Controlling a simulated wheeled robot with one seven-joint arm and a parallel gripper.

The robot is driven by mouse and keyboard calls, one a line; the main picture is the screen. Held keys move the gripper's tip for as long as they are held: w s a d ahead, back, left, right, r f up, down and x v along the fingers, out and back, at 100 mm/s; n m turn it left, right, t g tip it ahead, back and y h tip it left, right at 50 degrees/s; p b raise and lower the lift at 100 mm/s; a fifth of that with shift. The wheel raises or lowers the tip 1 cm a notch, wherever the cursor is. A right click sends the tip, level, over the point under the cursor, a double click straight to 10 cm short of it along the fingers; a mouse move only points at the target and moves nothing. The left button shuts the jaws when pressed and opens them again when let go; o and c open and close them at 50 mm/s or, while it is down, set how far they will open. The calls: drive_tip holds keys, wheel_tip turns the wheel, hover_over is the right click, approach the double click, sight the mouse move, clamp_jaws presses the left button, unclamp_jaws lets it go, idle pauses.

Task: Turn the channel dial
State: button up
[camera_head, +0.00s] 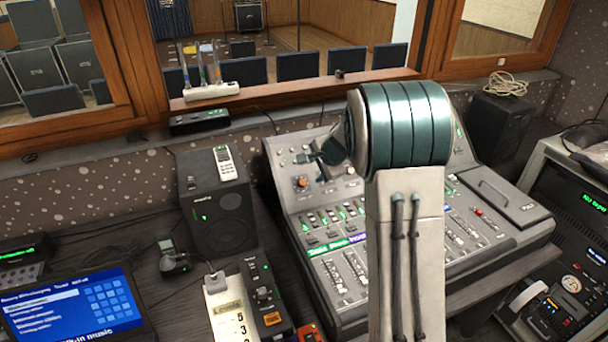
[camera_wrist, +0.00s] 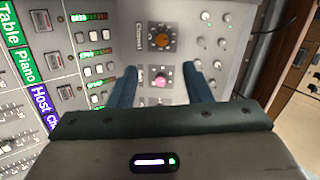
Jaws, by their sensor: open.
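The mixing console (camera_head: 281,161) stands beyond my arm, with knobs on its upper left part. An orange dial (camera_head: 302,182) shows just left of my gripper (camera_head: 322,168). In the wrist view, the orange dial (camera_wrist: 159,40) lies beyond the fingertips of my gripper (camera_wrist: 160,70). A pink knob (camera_wrist: 160,81) lies between the two spread fingers as seen from there. The fingers are open and hold nothing. My arm hides the middle of the console in the head view.
Faders (camera_head: 336,274) and labelled strips fill the console's lower part. A black speaker (camera_head: 222,215) with a handset on it stands to the left. A laptop (camera_head: 72,308) is at lower left. A rack (camera_head: 572,240) stands at right. A window ledge (camera_head: 300,89) runs behind.

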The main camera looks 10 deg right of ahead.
sight(303, 183)
drive_tip(key=x, duration=0.4)
drive_tip(key=p+x, duration=0.1)
drive_tip(key=x, duration=0.4)
drive_tip(key=p+x, duration=0.1)
drive_tip(key=x, duration=0.4)
drive_tip(key=shift+w+d, duration=0.2)
drive_tip(key=shift+w, duration=0.25)
clamp_jaws()
drive_tip(key=n+b, duration=0.1)
drive_tip(key=b, duration=0.1)
drive_tip(key=n+b, duration=0.1)
drive_tip(key=shift+f+n+b, duration=0.2)
drive_tip(key=shift+n+b, duration=0.15)
drive_tip(key=shift+n, duration=0.05)
drive_tip(key=n+h+b, duration=0.1)
drive_tip(key=n+b, duration=0.3)
drive_tip(key=shift+r, duration=0.3)
